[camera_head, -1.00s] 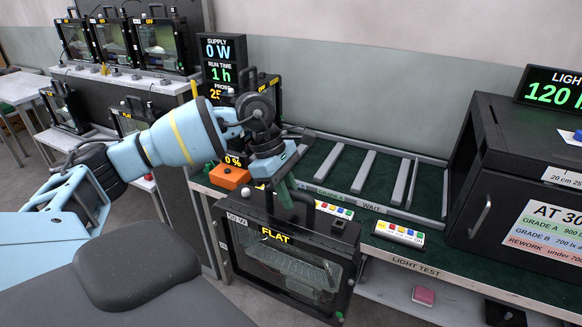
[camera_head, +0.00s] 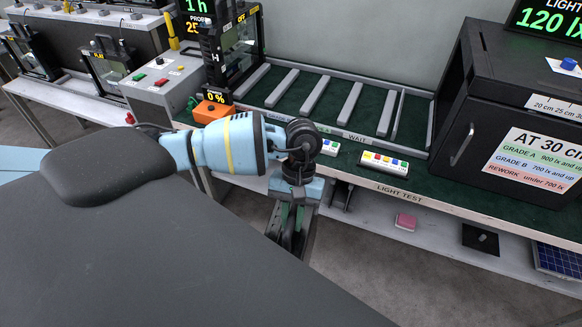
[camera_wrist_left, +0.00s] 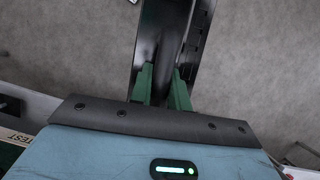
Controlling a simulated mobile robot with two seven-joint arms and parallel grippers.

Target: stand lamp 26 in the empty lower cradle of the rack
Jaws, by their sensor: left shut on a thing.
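My left gripper (camera_head: 290,222) points down in front of the bench, its green fingers shut on the handle of a black floodlight housing (camera_wrist_left: 160,40). The lamp hangs below the gripper, seen nearly edge-on; its number is not readable. In the head view, my own dark body hides part of it. The rack stands at the far left. Its lower shelf (camera_head: 75,98) holds a lamp marked FLAT (camera_head: 107,66) and another lamp (camera_head: 32,50) to its left. I cannot make out the empty lower cradle. My right gripper is not in view.
The bench has a green wait area (camera_head: 330,97) with grey dividers, a grey control box (camera_head: 163,84), an orange block (camera_head: 212,108) and a black test box (camera_head: 520,100) at right. Button strips sit along its front edge. A pink block (camera_head: 405,222) lies on the shelf below.

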